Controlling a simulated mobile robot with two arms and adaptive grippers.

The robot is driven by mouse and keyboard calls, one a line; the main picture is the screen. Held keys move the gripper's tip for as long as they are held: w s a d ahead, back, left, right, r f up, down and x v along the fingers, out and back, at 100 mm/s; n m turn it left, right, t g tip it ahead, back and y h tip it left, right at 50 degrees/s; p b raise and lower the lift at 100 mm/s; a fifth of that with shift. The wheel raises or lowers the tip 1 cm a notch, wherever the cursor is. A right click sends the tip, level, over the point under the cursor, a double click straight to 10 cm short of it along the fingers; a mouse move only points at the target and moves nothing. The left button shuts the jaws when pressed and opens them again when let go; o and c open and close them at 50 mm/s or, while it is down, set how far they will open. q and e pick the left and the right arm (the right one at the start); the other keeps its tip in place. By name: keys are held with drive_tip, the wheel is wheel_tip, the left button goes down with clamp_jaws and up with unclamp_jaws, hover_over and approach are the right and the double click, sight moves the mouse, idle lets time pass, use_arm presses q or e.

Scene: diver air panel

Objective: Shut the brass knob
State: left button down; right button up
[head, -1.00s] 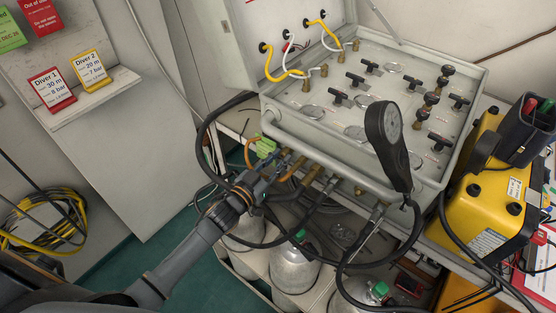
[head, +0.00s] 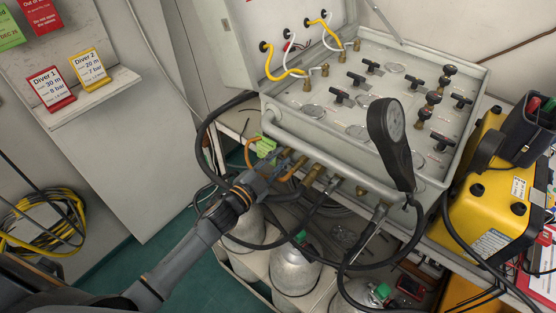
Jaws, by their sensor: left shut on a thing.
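My left gripper (head: 283,163) reaches in from the lower left to the front of the grey air panel (head: 290,136). It is shut at the left end of the row of fittings under the panel's front rail. The brass knob there is mostly hidden by the fingers, and its turn position cannot be read. A brass fitting (head: 313,175) with a black hose sits just right of the gripper. My right gripper is not in view.
A green tag (head: 265,145) and an orange hose hang close left of the gripper. A black handheld gauge (head: 390,135) stands over the panel's front right. Grey cylinders (head: 292,270) stand below. A yellow case (head: 490,205) is at the right.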

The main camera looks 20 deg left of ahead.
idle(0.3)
use_arm(q)
drive_tip(key=c, duration=1.1)
unclamp_jaws()
drive_tip(key=shift+c, duration=0.2)
drive_tip(key=v, duration=1.2)
